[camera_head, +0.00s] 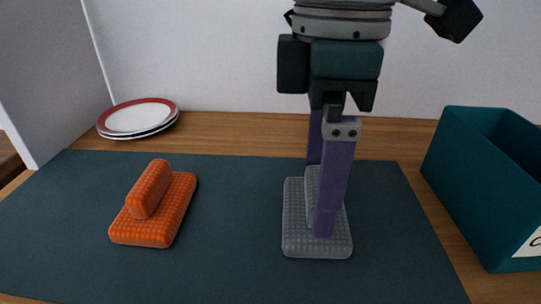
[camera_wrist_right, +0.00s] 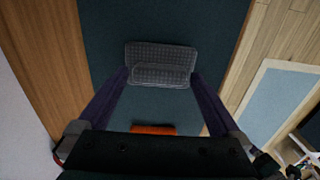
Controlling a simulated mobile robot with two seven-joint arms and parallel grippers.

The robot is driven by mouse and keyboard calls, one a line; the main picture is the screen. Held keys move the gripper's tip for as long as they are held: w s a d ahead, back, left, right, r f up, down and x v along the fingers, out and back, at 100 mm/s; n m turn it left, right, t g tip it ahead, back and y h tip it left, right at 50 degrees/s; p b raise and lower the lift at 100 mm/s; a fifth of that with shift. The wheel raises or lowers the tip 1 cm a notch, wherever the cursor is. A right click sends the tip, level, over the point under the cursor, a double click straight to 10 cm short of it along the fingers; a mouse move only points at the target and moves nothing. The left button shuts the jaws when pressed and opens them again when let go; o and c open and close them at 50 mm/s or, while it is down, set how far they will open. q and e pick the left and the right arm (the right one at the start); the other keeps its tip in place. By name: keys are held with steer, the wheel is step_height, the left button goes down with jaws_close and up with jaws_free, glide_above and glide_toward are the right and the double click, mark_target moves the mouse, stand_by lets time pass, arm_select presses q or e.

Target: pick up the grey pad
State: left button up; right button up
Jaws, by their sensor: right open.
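The grey pad (camera_head: 295,236) lies on the dark mat (camera_head: 235,262), right of its middle; it has a studded rectangular base with a raised grip on top. My right gripper (camera_head: 322,205) points down over it, with purple fingers apart. One finger hides part of the pad in the head view. In the right wrist view the pad (camera_wrist_right: 161,55) lies across the space between the two fingertips (camera_wrist_right: 160,76), the raised grip (camera_wrist_right: 160,75) level with the tips. I cannot tell whether the fingers touch it. The left gripper is not in view.
An orange pad (camera_head: 165,220) of like shape lies on the mat to the left. Stacked plates (camera_head: 138,118), the top one red-rimmed, sit at the back left. A teal bin (camera_head: 470,190) stands at the right. The mat between the pads is clear.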

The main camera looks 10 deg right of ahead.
steer(key=shift+f, duration=0.6)
steer(key=c, duration=1.1)
steer(key=shift+r, duration=0.1)
